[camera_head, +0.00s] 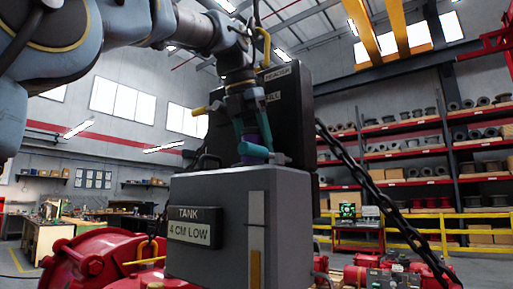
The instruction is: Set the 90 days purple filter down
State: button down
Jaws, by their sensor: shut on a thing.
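My gripper (252,146) points down from my arm, with teal fingers just above the grey tank box (240,182). It is shut on the purple filter (255,159), a small purple piece low between the fingers. The filter is at the top of the box; I cannot tell whether it touches it. Most of the filter is hidden, and any label on it is too small to read. The box front has plates reading "TANK" and "4 CM LOW", and a vertical gauge strip (256,235).
A dark labelled box (290,110) stands behind my gripper, with a yellow handle on top. A heavy chain (385,195) slants down to the right. Red machinery (95,258) lies at the lower left. Shelves (430,145) and a yellow railing (440,228) are farther back.

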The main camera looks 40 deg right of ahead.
aim_at(248, 128)
jog(key=shift+f, duration=0.2)
jog(key=shift+c, duration=0.9)
grip_release()
jog(key=shift+r, duration=0.1)
jog(key=shift+r, duration=0.2)
jog(key=v, duration=0.6)
jog(key=shift+a+r, duration=0.15)
jog(key=shift+r, duration=0.2)
jog(key=shift+s+a+r, duration=0.1)
jog(key=shift+a+r, duration=0.05)
jog(key=shift+r, duration=0.05)
